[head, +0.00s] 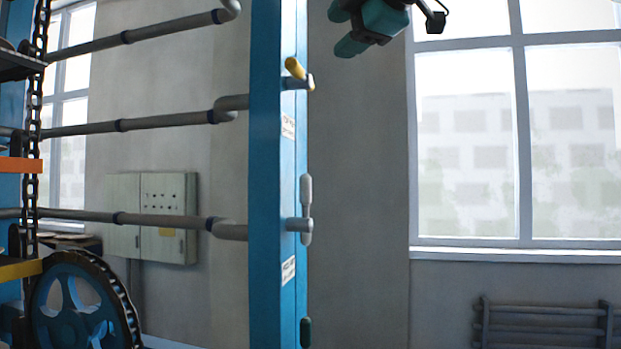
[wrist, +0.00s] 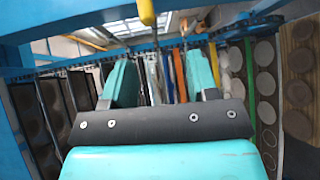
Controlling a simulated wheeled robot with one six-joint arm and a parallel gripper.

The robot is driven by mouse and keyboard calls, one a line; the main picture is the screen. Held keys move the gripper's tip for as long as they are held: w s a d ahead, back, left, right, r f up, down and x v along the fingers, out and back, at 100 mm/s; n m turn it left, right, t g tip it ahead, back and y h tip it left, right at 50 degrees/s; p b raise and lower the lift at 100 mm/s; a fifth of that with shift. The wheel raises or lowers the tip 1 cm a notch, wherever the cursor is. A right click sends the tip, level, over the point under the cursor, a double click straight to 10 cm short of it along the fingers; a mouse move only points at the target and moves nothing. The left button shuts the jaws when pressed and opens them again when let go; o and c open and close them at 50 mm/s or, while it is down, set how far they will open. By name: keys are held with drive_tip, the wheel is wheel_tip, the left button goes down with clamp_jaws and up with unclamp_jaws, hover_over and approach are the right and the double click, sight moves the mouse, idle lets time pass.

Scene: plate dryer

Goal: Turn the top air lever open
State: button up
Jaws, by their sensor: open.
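The top lever (head: 295,68) has a yellow handle tilted up to the left, on a grey pivot near the top of the visible blue post (head: 278,180). In the wrist view the yellow handle (wrist: 147,12) hangs at the top edge, ahead of and roughly between my fingers, not touching them. My gripper (head: 346,28), with teal fingers, is at the top of the head view, right of and above the lever and apart from it. In the wrist view my gripper (wrist: 160,72) is open with nothing between its fingers.
A grey lever (head: 306,210) stands upright lower on the post, and a dark green handle (head: 305,332) shows below it. Grey pipes (head: 165,127) run left from the post. Racks with round plates (wrist: 264,85) fill the wrist view's right side. Right of the post is free room.

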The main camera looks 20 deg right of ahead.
drive_tip(key=w+a+f+m+g+b, duration=0.1)
drive_tip(key=a+f+g+b, duration=0.1)
drive_tip(key=f, duration=1.1)
drive_tip(key=w+a+f+m+g+y+b, duration=0.1)
drive_tip(key=f+b, duration=0.4)
drive_tip(key=f, duration=0.9)
drive_tip(key=shift+w+a+m+g, duration=0.2)
drive_tip(key=shift+a+m+g, duration=0.6)
drive_tip(key=shift+a+g, duration=0.45)
